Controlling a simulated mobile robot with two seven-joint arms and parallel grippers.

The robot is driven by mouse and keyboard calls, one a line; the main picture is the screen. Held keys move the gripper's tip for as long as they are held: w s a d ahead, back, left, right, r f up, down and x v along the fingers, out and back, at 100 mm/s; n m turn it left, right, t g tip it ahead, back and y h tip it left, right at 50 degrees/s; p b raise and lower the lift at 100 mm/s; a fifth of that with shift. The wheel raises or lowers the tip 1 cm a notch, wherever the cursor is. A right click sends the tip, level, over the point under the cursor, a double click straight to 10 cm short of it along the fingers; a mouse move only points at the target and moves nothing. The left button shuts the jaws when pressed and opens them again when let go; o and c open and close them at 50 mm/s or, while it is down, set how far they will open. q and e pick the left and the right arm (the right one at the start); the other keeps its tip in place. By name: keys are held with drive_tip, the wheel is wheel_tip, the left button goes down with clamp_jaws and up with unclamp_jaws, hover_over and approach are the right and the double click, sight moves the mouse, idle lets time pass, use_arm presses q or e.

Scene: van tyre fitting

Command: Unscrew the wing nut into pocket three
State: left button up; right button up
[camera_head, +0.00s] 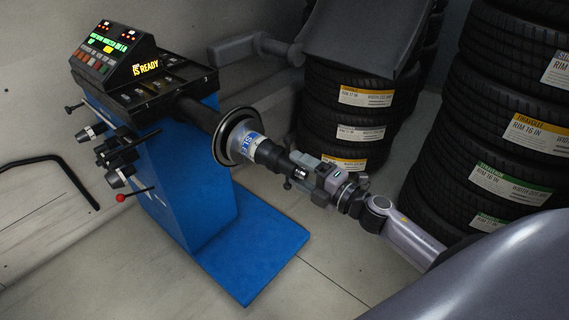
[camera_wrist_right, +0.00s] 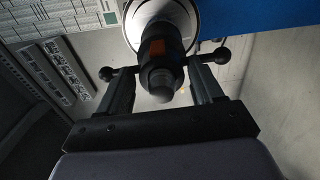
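The dark wing nut (camera_head: 268,154) sits at the end of the balancer's shaft, against a pale cup with a blue label (camera_head: 250,145). In the right wrist view the wing nut (camera_wrist_right: 160,62) has an orange patch, a round grey end and two side wings ending in black balls. My right gripper (camera_head: 297,168) is lined up with the shaft. In the right wrist view its fingers (camera_wrist_right: 163,85) stand on either side of the nut, with visible gaps to its body. Whether they touch the wings I cannot tell. My left gripper is out of view. The pockets' numbers cannot be read.
The blue balancer (camera_head: 185,180) has a black top tray with several pockets (camera_head: 178,77) and a lit display (camera_head: 145,68). Tyre stacks (camera_head: 345,128) (camera_head: 510,125) stand behind and right of my right arm. Floor is clear in front.

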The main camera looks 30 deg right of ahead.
drive_tip(key=shift+f, duration=0.1)
drive_tip(key=shift+m, duration=0.3)
drive_tip(key=m+p, duration=0.3)
drive_tip(key=shift+a+m, duration=0.1)
drive_tip(key=shift+m, duration=0.2)
drive_tip(key=m+p, duration=0.2)
drive_tip(key=m, duration=0.2)
drive_tip(key=shift+m+p, duration=0.3)
drive_tip(key=shift+p, duration=0.05)
drive_tip(key=m+p, duration=0.3)
drive_tip(key=m, duration=0.2)
drive_tip(key=shift+m, duration=0.4)
use_arm(q)
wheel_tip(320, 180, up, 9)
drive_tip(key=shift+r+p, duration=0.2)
drive_tip(key=shift+p, duration=0.25)
use_arm(e)
drive_tip(key=m, duration=0.3)
drive_tip(key=shift+f+m, duration=0.1)
drive_tip(key=shift+m, duration=0.2)
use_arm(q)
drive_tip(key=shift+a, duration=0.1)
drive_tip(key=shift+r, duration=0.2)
